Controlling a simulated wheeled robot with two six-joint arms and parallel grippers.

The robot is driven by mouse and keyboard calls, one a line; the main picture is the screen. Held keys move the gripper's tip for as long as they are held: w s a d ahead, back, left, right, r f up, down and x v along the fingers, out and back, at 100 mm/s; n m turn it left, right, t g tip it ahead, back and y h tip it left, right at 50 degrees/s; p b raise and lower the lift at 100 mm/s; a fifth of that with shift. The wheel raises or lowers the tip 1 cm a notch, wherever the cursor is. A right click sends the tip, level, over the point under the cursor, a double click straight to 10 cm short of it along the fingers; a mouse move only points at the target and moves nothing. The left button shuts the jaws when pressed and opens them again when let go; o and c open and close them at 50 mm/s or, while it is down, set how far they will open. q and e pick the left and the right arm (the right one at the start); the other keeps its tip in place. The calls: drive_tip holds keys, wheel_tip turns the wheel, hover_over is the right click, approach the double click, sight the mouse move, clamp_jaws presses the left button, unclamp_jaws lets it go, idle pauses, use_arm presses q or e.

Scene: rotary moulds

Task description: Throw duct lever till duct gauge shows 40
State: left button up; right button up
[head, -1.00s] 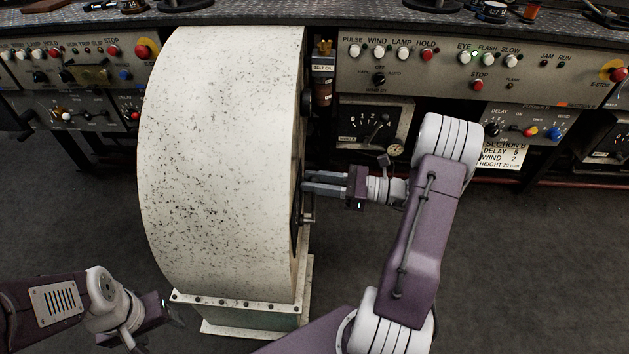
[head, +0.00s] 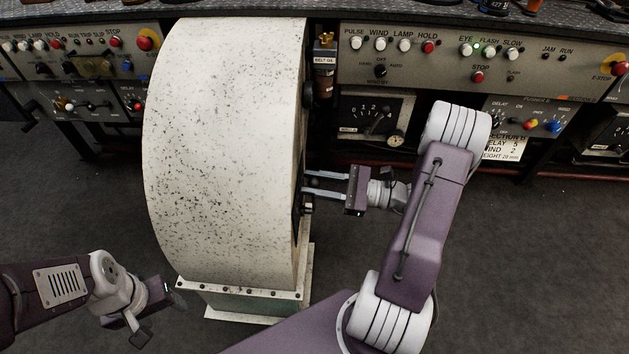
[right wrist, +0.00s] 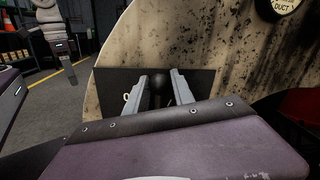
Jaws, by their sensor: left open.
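The duct lever shows as a dark round knob (right wrist: 158,88) in the right wrist view, in front of a dark plate on the side of a large speckled cream housing (head: 225,150). My right gripper (head: 306,184) is at the right side of the housing. In the right wrist view its two fingers (right wrist: 162,82) stand apart, one on each side of the knob, and look open. The duct gauge (right wrist: 284,4), labelled DUCT, is cut off at the top of that view, so its reading is hidden. My left gripper (head: 158,310) is open and empty at lower left.
A control panel (head: 450,60) with several knobs and lamps runs behind the housing. A dial meter (head: 372,112) and a small round gauge (head: 396,141) sit below it. The housing stands on a bolted base (head: 245,300). Grey floor (head: 540,270) is clear at right.

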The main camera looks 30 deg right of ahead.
drive_tip(key=shift+o, duration=1.1)
drive_tip(key=shift+s+d+r, duration=0.1)
drive_tip(key=shift+s+d, duration=0.05)
drive_tip(key=shift+d, duration=0.15)
drive_tip(key=p+v, duration=0.3)
drive_tip(key=v, duration=0.5)
drive_tip(key=shift+s+f+p, duration=0.2)
drive_tip(key=shift+s+p, duration=0.05)
drive_tip(key=shift+p, duration=0.15)
drive_tip(key=shift+d, duration=0.15)
